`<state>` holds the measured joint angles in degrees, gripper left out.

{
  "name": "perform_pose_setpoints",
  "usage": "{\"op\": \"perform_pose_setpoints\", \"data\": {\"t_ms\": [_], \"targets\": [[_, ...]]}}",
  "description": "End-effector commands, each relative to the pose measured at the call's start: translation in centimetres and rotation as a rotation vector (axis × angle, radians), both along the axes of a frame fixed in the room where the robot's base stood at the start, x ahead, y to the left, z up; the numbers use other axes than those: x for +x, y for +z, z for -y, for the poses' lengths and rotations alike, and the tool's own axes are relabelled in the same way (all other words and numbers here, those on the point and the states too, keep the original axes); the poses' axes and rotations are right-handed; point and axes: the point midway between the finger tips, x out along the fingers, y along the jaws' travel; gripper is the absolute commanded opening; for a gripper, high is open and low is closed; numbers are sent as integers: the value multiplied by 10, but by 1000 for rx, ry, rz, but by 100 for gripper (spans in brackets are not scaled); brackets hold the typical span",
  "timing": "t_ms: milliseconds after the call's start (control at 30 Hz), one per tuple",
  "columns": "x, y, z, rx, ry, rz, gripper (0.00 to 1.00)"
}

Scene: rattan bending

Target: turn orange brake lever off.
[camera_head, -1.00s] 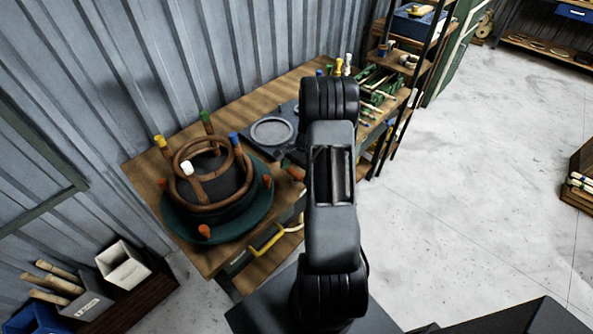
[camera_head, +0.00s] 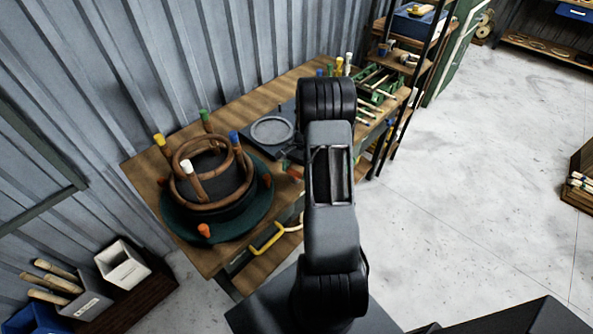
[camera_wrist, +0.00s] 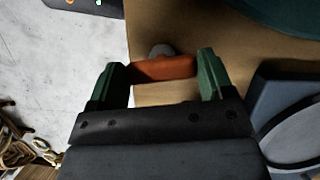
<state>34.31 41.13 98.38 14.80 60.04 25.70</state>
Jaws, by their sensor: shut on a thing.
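The orange brake lever (camera_wrist: 163,68) shows in the wrist view as a short orange bar beside the wooden bench edge, with a grey round pivot behind it. My gripper (camera_wrist: 162,76) has one green finger at each end of the bar and is shut on it. In the head view my arm hides most of the gripper; only a little of the lever and a green finger show left of the arm. A dark green round turntable (camera_head: 183,229) with a brown rattan frame (camera_head: 212,207) stands on the bench to the left.
The wooden bench (camera_head: 140,172) runs along the corrugated metal wall. A grey device with a round plate (camera_head: 271,131) sits on it behind the lever. A yellow handle (camera_head: 266,239) juts from the bench front. A shelf rack stands at the back, and open floor lies right.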

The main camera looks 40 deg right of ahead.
Motion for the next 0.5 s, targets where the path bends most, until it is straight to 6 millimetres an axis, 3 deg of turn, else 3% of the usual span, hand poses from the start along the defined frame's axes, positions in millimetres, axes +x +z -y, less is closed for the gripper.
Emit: {"op": "perform_pose_setpoints", "data": {"t_ms": [500], "targets": [[2, 0, -1, -1, 490, 1, 51]]}}
